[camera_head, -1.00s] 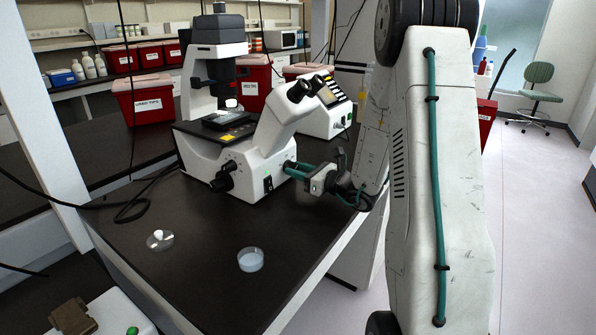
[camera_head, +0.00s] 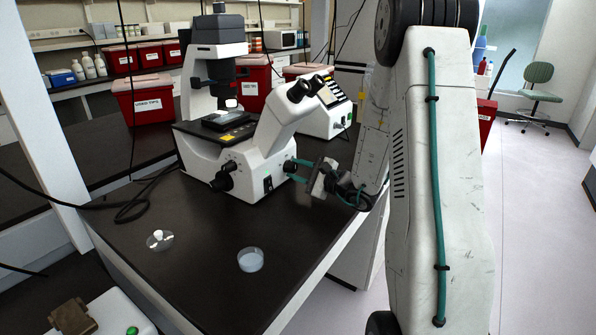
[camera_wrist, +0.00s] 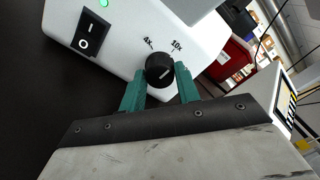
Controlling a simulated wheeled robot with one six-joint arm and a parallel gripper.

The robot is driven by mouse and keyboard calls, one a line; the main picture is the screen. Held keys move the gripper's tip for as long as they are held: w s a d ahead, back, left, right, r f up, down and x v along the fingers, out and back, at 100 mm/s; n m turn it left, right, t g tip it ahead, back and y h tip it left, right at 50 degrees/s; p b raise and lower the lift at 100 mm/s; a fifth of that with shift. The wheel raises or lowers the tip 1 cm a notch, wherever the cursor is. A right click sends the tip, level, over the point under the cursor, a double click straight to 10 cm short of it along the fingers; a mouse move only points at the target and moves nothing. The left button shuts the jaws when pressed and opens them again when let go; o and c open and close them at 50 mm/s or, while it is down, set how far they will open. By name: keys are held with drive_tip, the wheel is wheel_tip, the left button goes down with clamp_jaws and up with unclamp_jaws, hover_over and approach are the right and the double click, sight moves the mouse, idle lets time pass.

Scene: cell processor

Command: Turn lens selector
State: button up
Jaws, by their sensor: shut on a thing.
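The lens selector (camera_wrist: 159,70) is a round black knob with a pale pointer line, on the white side of the microscope (camera_wrist: 125,35). The marks 4x and 10x are printed beside it, and the line slants toward the 10x side. My gripper (camera_wrist: 160,78) has its two teal fingers shut on the knob, one on each side. In the head view the microscope (camera_head: 200,157) stands on the dark bench, and my gripper (camera_head: 292,168) reaches its right side. The knob is hidden there by the fingers.
A power switch (camera_wrist: 90,30) sits left of the knob. Red bins (camera_head: 150,98) stand behind the microscope.

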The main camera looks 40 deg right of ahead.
drive_tip(key=n, duration=1.2)
drive_tip(key=shift+f+n, duration=0.1)
drive_tip(key=shift+n, duration=0.3)
idle(0.3)
drive_tip(key=o, duration=1)
drive_tip(key=shift+v, duration=3.95)
